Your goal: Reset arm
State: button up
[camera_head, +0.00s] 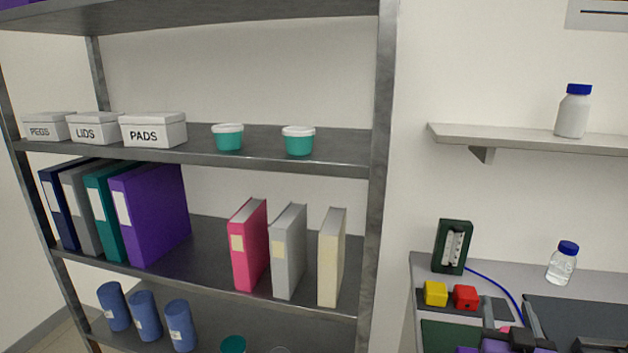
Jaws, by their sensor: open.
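My gripper (509,308) shows at the bottom right edge of the head view, in front of the bench. Its two grey fingers point away from me and stand apart, with nothing seen held between them. A small pink patch shows low between the fingers; I cannot tell what it is. The rest of my arm is mostly cut off by the lower edge of the picture.
A metal shelf rack (377,200) fills the left, holding white boxes (153,130), teal tubs (299,141), binders (150,215) and blue canisters (146,315).

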jog(key=s+a+f+n+y, duration=0.1)
jog(key=s+a, duration=0.5)
jog(key=s, duration=0.8)
jog(key=s+a+f+n+g+y, duration=0.1)
jog(key=s+a+f+y, duration=0.3)
jog(key=s, duration=1)
jog(key=s+a+f+n+y, duration=0.2)
jog(key=s+a, duration=0.7)
jog(key=s, duration=0.6)
jog(key=shift+f+y, duration=0.4)
jog(key=shift+f, duration=0.35)
